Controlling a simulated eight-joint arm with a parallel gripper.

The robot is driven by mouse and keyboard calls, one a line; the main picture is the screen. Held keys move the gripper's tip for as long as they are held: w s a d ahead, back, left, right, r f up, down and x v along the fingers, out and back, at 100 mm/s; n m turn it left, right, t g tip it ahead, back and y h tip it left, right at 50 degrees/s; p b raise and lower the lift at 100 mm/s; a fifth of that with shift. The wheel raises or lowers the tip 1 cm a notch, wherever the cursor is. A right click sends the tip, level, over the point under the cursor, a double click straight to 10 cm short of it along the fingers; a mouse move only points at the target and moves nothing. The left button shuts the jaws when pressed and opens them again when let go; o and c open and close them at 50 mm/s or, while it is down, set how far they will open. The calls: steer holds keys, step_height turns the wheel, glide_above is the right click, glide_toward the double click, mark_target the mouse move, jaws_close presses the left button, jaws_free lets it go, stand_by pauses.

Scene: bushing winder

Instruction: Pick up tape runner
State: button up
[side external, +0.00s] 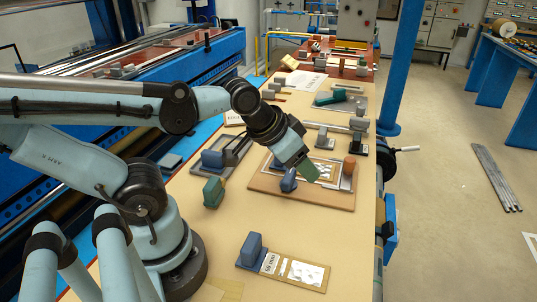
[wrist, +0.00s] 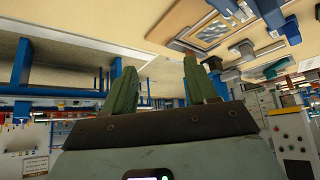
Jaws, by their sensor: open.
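I cannot tell for certain which item is the tape runner. A small dark blue tool (side external: 288,181) stands upright at the front edge of a brown board with a framed sheet (side external: 262,183). A green hand tool (side external: 212,192) stands on the table left of that board, and a larger blue block-like tool (side external: 251,248) stands nearer the camera. My gripper (side external: 309,171) hangs over the board, close to the small blue tool; contact cannot be judged. In the wrist view, my gripper (wrist: 158,75) has its two green fingers apart with nothing between them.
A blue tool on a grey tray (side external: 213,159) lies left of the board. A brown cylinder (side external: 349,164) stands at its right edge. Several grey blocks and trays line the far table. A printed card (side external: 295,270) lies in front. The tan table front (side external: 335,235) is mostly clear.

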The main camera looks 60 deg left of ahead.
steer(key=s+a+n+g+y, duration=0.1)
steer(key=s+a+n+g, duration=0.4)
steer(key=a, duration=0.5)
steer(key=n+g+h, duration=0.1)
steer(key=n+g, duration=0.1)
steer(key=n, duration=0.3)
glide_toward(212, 181)
steer(key=shift+w+f, duration=0.1)
steer(key=shift+f, duration=5.3)
jaws_close()
